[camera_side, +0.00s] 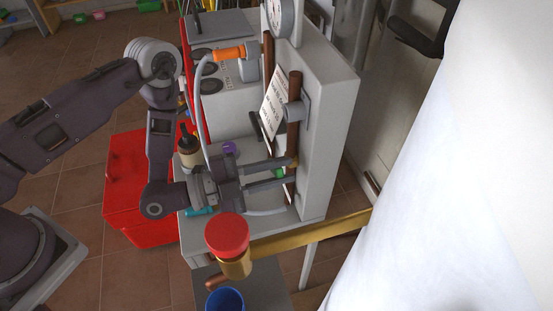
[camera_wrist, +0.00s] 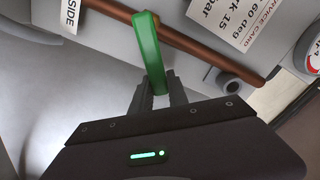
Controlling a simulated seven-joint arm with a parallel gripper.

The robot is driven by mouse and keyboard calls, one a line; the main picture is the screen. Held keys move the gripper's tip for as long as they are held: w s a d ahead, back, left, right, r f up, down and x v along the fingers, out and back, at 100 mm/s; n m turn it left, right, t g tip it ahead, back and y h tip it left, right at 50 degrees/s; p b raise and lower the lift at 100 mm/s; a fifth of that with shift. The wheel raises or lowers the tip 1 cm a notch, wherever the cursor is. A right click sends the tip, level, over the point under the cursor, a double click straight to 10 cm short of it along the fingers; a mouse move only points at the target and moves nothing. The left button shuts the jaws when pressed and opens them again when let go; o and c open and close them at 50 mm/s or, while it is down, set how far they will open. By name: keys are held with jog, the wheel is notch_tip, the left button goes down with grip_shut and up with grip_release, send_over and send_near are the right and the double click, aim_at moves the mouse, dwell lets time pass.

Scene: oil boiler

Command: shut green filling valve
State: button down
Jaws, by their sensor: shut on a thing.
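The green filling valve handle shows in the wrist view (camera_wrist: 149,45) as a green lever lying across a copper pipe (camera_wrist: 210,55). Its lower end is between the fingers of my gripper (camera_wrist: 159,90), which is shut on it. In the side view only a small green part of the handle (camera_side: 279,173) shows between the fingers of my gripper (camera_side: 288,173), in front of the grey boiler panel. The fingers hide the rest there.
A red-capped brass pipe (camera_side: 228,236) stands close below my gripper. A service card (camera_side: 273,102) and a gauge (camera_side: 281,17) are on the panel above.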

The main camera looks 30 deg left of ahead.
jog(key=shift+s+d+f+m, duration=0.2)
jog(key=shift+f+m, duration=0.55)
jog(key=shift+m, duration=0.5)
jog(key=shift+s+d+f+m, duration=0.15)
jog(key=shift+f+m, duration=0.65)
jog(key=shift+m, duration=0.4)
jog(key=shift+s+d+f+m, duration=0.2)
jog(key=shift+f+m, duration=0.55)
jog(key=shift+m, duration=0.5)
jog(key=c, duration=1.3)
grip_release()
jog(key=v, duration=0.7)
jog(key=shift+a, duration=0.1)
